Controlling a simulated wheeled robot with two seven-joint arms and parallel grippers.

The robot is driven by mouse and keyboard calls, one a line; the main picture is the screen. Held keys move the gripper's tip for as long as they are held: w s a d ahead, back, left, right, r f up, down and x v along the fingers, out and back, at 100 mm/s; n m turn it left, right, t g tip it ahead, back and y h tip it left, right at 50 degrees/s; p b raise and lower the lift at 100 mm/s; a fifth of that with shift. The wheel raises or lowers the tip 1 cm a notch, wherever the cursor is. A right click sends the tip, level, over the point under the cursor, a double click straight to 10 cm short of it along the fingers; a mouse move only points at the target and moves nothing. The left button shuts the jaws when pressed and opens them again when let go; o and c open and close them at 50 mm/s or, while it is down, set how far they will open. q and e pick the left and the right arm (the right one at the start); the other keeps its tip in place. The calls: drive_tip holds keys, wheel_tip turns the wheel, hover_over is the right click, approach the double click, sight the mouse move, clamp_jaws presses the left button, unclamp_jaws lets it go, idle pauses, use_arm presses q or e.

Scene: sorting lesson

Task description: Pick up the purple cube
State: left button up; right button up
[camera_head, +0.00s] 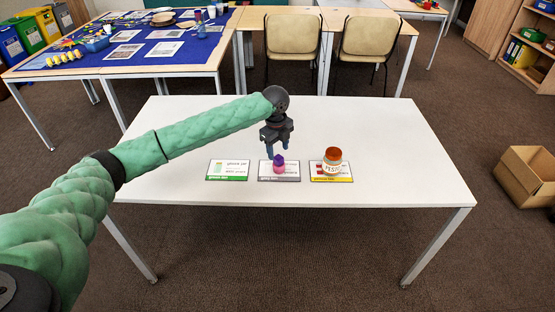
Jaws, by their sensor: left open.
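The purple cube (279,160) is small and sits at the middle card (292,178) on the white table. A magenta piece (280,169) shows directly below it, and the cube looks to rest on it. My right gripper is not in view.
A green-edged card (228,177) lies left of the cube. A yellow-edged card (345,178) on the right bears a pale container (332,168) with an orange-brown top (333,155). The rest of the white table (400,140) is clear. Two chairs (369,37) stand behind.

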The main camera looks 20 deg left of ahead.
sight(279, 158)
use_arm(q)
drive_tip(key=shift+d+f+p, duration=0.1)
drive_tip(key=shift+f+p, duration=0.35)
drive_tip(key=shift+f, duration=1.15)
drive_tip(key=shift+w+f, duration=0.1)
drive_tip(key=shift+f, duration=0.5)
drive_tip(key=c, duration=1)
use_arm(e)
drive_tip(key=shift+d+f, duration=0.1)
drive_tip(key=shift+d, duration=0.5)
use_arm(q)
drive_tip(key=shift+c, duration=0.2)
